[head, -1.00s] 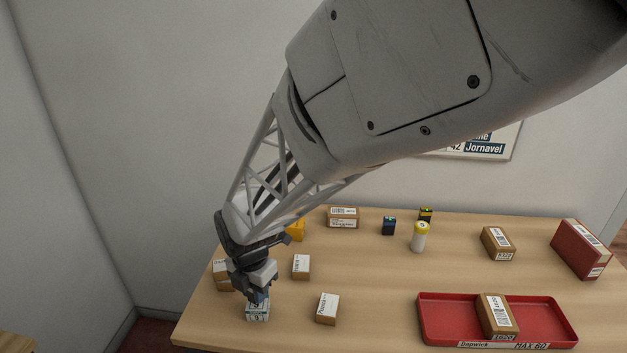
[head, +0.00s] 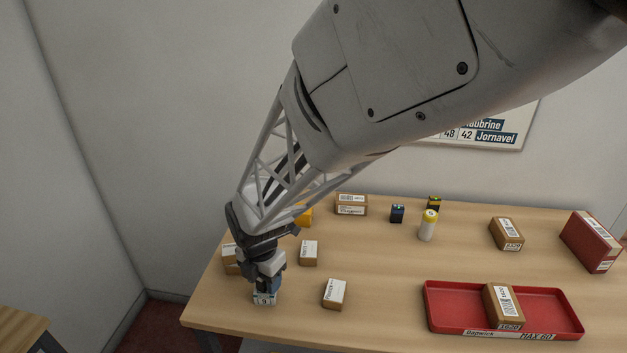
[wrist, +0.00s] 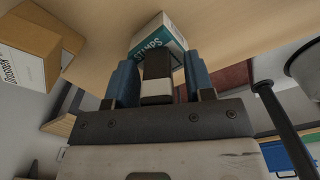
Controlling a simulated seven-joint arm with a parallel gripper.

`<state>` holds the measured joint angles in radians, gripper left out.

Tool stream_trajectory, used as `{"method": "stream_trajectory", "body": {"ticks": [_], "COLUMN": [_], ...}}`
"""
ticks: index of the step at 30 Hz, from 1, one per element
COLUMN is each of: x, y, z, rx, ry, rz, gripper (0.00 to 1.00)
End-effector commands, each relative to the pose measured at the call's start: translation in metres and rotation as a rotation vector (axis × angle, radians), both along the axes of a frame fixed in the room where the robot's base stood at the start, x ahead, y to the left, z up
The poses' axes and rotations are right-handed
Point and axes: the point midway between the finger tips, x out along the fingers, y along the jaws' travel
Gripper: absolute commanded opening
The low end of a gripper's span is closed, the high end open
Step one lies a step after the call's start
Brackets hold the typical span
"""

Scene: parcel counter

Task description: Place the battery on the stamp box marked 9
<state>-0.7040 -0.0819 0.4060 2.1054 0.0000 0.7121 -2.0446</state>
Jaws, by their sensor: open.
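My gripper (head: 266,290) is low over the front left of the table, at a small white-and-teal stamp box (head: 264,299). In the wrist view its two blue fingers (wrist: 160,83) are apart, on either side of a dark block with a pale band (wrist: 157,75), which looks like the battery. A gap shows between the block and the right finger. The block is in front of the box marked STAMPS (wrist: 152,38); whether it rests on it is hidden. The box's number is not legible to me now.
Small brown parcels (head: 335,293) (head: 309,252) stand close right of my gripper; another (head: 231,259) is just left. A red tray (head: 435,315) holding a parcel is at the front right. A yellow-and-white cylinder (head: 428,226) and a dark box (head: 397,213) stand farther back.

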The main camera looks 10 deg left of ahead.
Motion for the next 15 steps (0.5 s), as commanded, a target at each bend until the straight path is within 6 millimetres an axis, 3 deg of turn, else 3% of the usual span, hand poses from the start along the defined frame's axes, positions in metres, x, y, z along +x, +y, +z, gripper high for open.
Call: {"method": "stream_trajectory", "body": {"ticks": [8, 15], "x": [0.000, 0.000], "y": [0.000, 0.000], "z": [0.006, 0.029], "rx": [0.001, 0.001], "ry": [-0.001, -0.002], "rz": [0.000, 0.000], "gripper": [0.49, 0.49]}}
